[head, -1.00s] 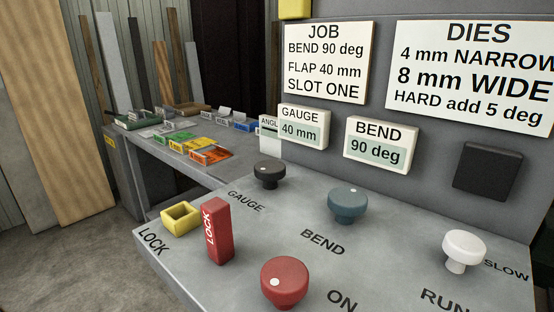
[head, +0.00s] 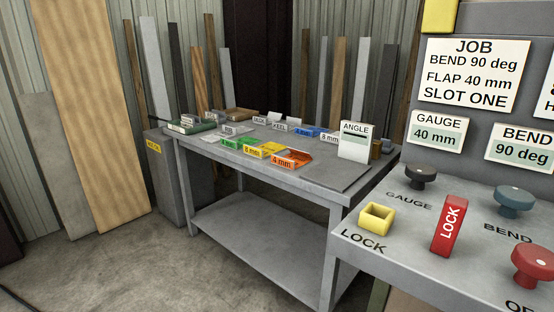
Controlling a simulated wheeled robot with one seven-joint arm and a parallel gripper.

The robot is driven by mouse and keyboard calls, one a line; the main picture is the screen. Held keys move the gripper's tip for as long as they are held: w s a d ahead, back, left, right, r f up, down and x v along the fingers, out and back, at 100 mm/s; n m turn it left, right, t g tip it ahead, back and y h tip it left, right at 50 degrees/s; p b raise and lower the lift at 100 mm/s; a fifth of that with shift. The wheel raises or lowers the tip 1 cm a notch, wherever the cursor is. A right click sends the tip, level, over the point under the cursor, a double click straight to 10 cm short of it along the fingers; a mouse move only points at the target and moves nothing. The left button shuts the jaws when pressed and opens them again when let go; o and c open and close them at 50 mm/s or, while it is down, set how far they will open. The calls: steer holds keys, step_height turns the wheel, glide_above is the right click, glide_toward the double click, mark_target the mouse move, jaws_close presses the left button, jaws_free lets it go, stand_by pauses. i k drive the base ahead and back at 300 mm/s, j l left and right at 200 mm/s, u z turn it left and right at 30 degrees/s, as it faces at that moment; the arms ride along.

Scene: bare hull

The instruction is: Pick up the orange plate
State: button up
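An orange piece (head: 297,156) lies on the grey workbench (head: 345,178) near its front edge, behind a small orange holder labelled 4 mm. It looks flat, but it is small and I cannot tell plate from holder clearly. My gripper is not in view.
A control panel with a red LOCK block (head: 449,226), a yellow square socket (head: 377,217) and several knobs fills the right. A white ANGLE sign (head: 355,141) stands at the bench's right end. Boards (head: 97,120) lean on the left wall. Concrete floor (head: 130,265) is open in front.

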mark_target(292, 161)
steer(key=u, duration=0.25)
steer(key=z, duration=1.7)
steer(key=u, duration=1.65)
steer(key=i+j+z, duration=0.15)
steer(key=z, duration=0.25)
steer(key=i+j+z, duration=0.1)
steer(key=z, duration=0.3)
steer(key=i+j+z, duration=0.15)
steer(key=j, duration=0.3)
steer(key=i+j+z, duration=0.15)
steer(key=j, duration=0.3)
steer(key=i+j+z, duration=0.15)
steer(key=j, duration=0.35)
steer(key=j+z, duration=0.15)
steer(key=j, duration=0.35)
steer(key=i, duration=0.05)
